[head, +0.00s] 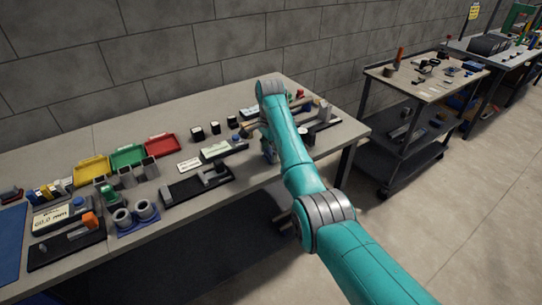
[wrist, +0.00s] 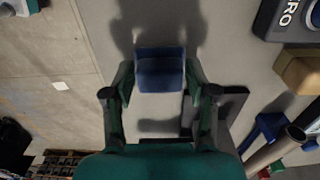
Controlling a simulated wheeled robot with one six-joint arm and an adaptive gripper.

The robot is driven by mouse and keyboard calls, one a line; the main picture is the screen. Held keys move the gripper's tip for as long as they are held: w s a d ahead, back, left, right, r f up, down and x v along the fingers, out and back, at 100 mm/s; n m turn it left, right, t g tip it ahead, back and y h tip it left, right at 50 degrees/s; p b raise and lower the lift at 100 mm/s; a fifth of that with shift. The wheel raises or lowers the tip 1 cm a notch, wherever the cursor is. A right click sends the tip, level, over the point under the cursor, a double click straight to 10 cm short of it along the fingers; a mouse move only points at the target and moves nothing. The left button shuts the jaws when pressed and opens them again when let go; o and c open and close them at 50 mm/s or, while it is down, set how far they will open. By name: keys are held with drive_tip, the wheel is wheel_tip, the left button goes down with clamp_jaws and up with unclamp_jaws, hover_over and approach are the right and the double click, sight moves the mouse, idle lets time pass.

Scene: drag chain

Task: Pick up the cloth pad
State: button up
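A small dark blue pad (wrist: 160,75), which I take for the cloth pad, lies between the two fingers of my gripper (wrist: 160,82) in the wrist view. A fingertip meets it on the left and on the right, with no clear gap, so my gripper looks shut on it. The pale table top (wrist: 240,62) is below, and how high the pad is above it is unclear. In the head view my gripper is mostly hidden behind my teal arm, over the right end of the table (head: 287,83), and I cannot make out the pad there.
In the wrist view a dark flat tray (wrist: 232,104) is close at the right, near a tan block (wrist: 299,72) and a blue stand (wrist: 262,130). The table's edge and the floor are to the left. A black cart (head: 407,125) stands right of the table in the head view.

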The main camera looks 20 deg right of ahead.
sight(270, 150)
drive_tip(key=c, duration=0.6)
wheel_tip(270, 150, up, 10)
idle(0.4)
drive_tip(key=shift+o, duration=1.3)
drive_tip(key=shift+c, duration=0.8)
